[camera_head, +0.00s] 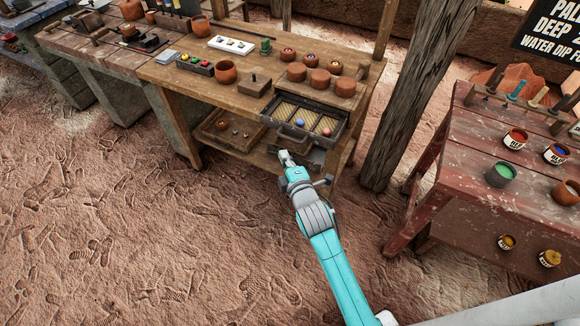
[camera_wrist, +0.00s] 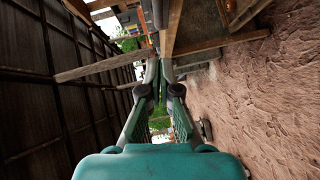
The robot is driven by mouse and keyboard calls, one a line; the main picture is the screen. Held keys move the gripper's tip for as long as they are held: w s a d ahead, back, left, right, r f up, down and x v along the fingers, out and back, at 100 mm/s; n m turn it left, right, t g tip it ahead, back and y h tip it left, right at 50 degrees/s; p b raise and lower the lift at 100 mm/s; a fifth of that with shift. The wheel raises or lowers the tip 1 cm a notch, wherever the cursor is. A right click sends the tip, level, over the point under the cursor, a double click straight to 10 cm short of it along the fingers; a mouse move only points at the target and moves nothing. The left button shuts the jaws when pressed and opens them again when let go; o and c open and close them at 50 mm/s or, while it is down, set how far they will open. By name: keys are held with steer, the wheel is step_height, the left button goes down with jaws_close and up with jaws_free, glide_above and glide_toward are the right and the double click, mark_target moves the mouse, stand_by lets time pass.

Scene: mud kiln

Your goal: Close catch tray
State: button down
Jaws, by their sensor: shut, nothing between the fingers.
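The catch tray (camera_head: 306,118) is a dark metal drawer at the front edge of the wooden workbench (camera_head: 200,82). It stands pulled out, with its compartments showing and a blue ball and a reddish ball inside. Its handle (camera_head: 290,133) is on the front face. My gripper (camera_head: 285,155) is just in front of and below the tray front; I cannot tell whether it touches. In the wrist view my gripper (camera_wrist: 160,62) has its fingers together with nothing between them. The tray cannot be made out clearly in the wrist view.
Clay pots (camera_head: 345,87) and a white palette (camera_head: 232,45) stand on the bench top. A wooden box (camera_head: 226,130) sits on the lower shelf. A thick wooden post (camera_head: 415,95) and a red table (camera_head: 480,180) are to the right. The ground in front is clear.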

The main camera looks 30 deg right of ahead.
steer(key=w+d+f, duration=0.1)
steer(key=w+d, duration=0.2)
steer(key=w, duration=0.1)
steer(key=shift+w+d, duration=0.25)
steer(key=shift+w, duration=0.15)
steer(key=shift+d+f, duration=0.1)
